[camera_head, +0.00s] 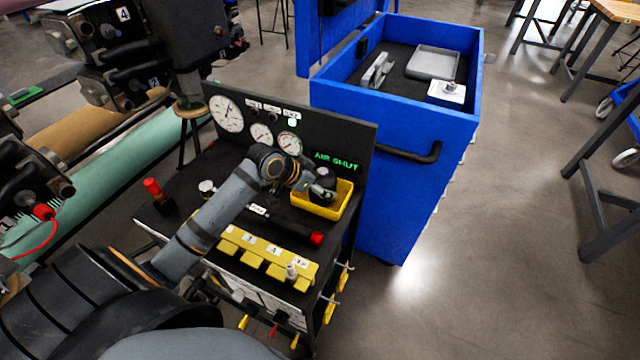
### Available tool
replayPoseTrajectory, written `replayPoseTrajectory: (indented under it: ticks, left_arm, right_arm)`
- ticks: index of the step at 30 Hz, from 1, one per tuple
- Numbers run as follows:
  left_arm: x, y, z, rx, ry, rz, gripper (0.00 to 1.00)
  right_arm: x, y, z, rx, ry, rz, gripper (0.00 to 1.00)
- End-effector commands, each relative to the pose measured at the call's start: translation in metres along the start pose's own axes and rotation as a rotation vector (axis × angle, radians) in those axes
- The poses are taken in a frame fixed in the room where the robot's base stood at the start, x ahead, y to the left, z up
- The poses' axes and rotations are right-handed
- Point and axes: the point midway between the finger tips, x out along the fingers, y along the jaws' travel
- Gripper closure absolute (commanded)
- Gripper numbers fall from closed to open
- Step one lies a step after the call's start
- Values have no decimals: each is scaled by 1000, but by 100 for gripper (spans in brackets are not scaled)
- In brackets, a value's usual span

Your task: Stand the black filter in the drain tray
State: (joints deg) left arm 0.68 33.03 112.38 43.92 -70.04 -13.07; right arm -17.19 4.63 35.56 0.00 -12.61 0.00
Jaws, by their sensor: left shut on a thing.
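The yellow drain tray (338,211) sits on the right end of the black stand's top, below the gauge panel. The black filter (326,176) is a short dark cylinder and looks upright, within the tray's outline. My left gripper (323,188) reaches in from the left and is shut on the filter at the tray. The gripper and the filter's dark colour hide its lower end, so I cannot tell whether it touches the tray floor. My right gripper is out of view.
The gauge panel (240,135) rises behind the tray, with a green "AIR SHUT" display. A blue cart (400,190) stands at the right, holding a grey tray (433,62).

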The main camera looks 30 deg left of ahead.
Motion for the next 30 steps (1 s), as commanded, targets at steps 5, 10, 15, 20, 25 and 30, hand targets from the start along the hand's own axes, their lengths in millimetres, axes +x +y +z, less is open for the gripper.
replayPoseTrajectory:
  ticks: [5, 10, 15, 20, 25, 30]
  left_arm:
    - [2, 0, 1, 0, 0, 0, 21]
    - [2, 0, 1, 0, 0, 0, 3]
    - [2, 0, 1, 0, 0, 0, 3]
    - [0, 0, 0, 0, 1, 0, 3]
    - [-18, -2, 0, 4, -2, -6, 3]
    - [-48, -3, 0, 8, -5, -8, 3]
  right_arm:
    - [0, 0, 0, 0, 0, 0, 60]
    - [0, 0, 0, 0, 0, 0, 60]
    - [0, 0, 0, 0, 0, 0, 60]
    - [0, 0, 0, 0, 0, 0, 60]
    - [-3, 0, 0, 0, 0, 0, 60]
    - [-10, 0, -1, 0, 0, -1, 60]
